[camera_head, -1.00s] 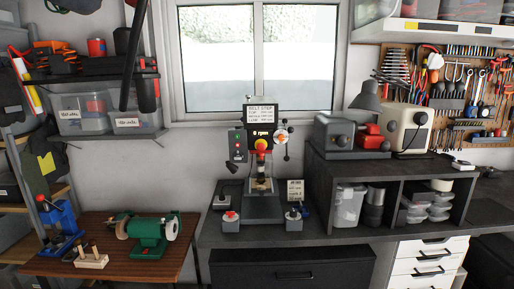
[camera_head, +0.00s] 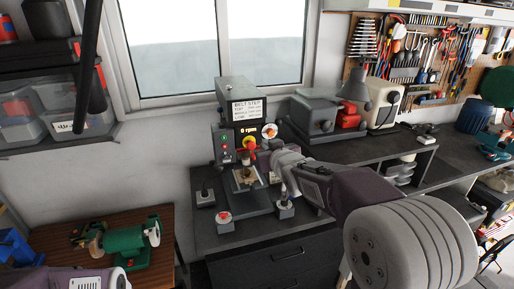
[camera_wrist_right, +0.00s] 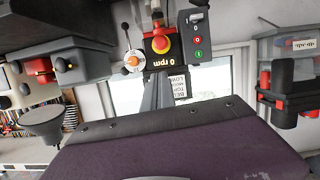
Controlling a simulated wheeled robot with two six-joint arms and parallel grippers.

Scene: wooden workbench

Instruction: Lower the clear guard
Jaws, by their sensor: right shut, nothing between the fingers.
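The drill press (camera_head: 233,97) stands on the dark bench, with its display reading 0 rpm and a red stop button (camera_head: 249,143) on its front. The button also shows in the right wrist view (camera_wrist_right: 160,40), where the machine appears upside down. The clear guard around the chuck area is too transparent and small to make out, so I cannot tell its height. My right gripper (camera_head: 269,161) is shut and empty, close to the right front of the drill head. In the right wrist view its grey fingers (camera_wrist_right: 158,88) point at the machine's front. My left gripper is out of view.
A green bench grinder (camera_head: 127,239) sits on the wooden table at left. A grey machine (camera_head: 312,115) and a lamp (camera_head: 355,87) stand on the shelf unit at right.

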